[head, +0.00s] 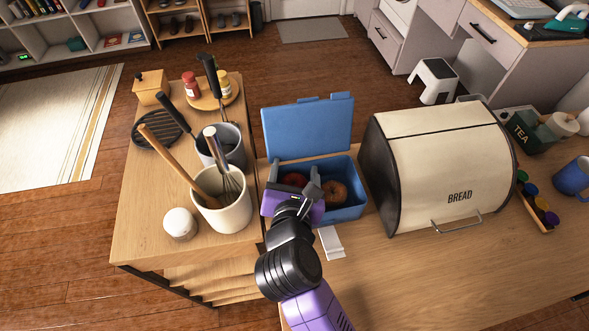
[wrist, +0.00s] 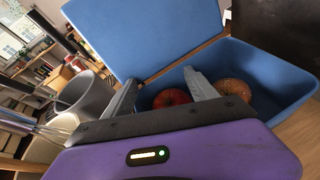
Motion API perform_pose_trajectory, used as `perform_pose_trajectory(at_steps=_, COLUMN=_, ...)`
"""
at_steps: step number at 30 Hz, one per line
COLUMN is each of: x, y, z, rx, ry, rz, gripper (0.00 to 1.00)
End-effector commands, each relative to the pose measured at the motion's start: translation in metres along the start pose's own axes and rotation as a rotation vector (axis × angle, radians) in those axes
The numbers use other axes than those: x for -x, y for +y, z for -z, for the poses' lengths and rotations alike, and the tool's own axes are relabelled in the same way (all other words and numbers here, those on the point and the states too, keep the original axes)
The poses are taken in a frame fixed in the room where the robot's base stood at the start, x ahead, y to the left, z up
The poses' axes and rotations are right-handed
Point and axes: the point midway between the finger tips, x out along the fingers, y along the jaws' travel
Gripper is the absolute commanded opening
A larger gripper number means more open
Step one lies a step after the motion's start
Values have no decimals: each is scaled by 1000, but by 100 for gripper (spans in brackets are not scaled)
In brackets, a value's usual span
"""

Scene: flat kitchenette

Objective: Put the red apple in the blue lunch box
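The blue lunch box (head: 349,213) stands open on the counter, its lid (head: 309,127) raised at the back; box (wrist: 285,95) and lid (wrist: 150,35) also show in the wrist view. The red apple (head: 293,179) is inside the box, at its left; in the wrist view the apple (wrist: 172,97) shows beyond and between my fingers. A brown bagel or doughnut (head: 334,193) lies to its right in the box, also in the wrist view (wrist: 234,89). My gripper (head: 298,188) is at the box's front left, fingers apart (wrist: 160,80), not visibly holding anything. It partly hides the apple.
A bread box (head: 445,165) stands close right of the lunch box. Left are a utensil crock (head: 226,213), a grey pot (head: 232,150) and a white jar (head: 180,224). A white card (head: 331,242) lies in front. The counter's front right is clear.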

Motion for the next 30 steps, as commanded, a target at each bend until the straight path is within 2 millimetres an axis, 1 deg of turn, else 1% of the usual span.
perform_pose_trajectory(at_steps=1, x=0, y=0, z=2, rx=2, ry=5, rz=0, gripper=67)
perform_pose_trajectory(at_steps=7, x=1, y=1, z=1, rx=2, ry=5, rz=-1, gripper=67)
perform_pose_trajectory(at_steps=11, x=5, y=4, z=-10, rx=0, ry=2, rz=-2, gripper=67)
perform_pose_trajectory(at_steps=14, x=21, y=3, z=-8, rx=2, ry=3, rz=-2, gripper=67)
perform_pose_trajectory(at_steps=21, x=73, y=3, z=-9, rx=2, ry=1, rz=-3, gripper=67)
perform_pose_trajectory(at_steps=24, x=92, y=3, z=-9, rx=1, ry=1, rz=-3, gripper=67)
perform_pose_trajectory(at_steps=27, x=107, y=3, z=-9, rx=2, ry=2, rz=-2, gripper=67)
perform_pose_trajectory(at_steps=30, x=117, y=3, z=-10, rx=1, ry=0, rz=-2, gripper=67)
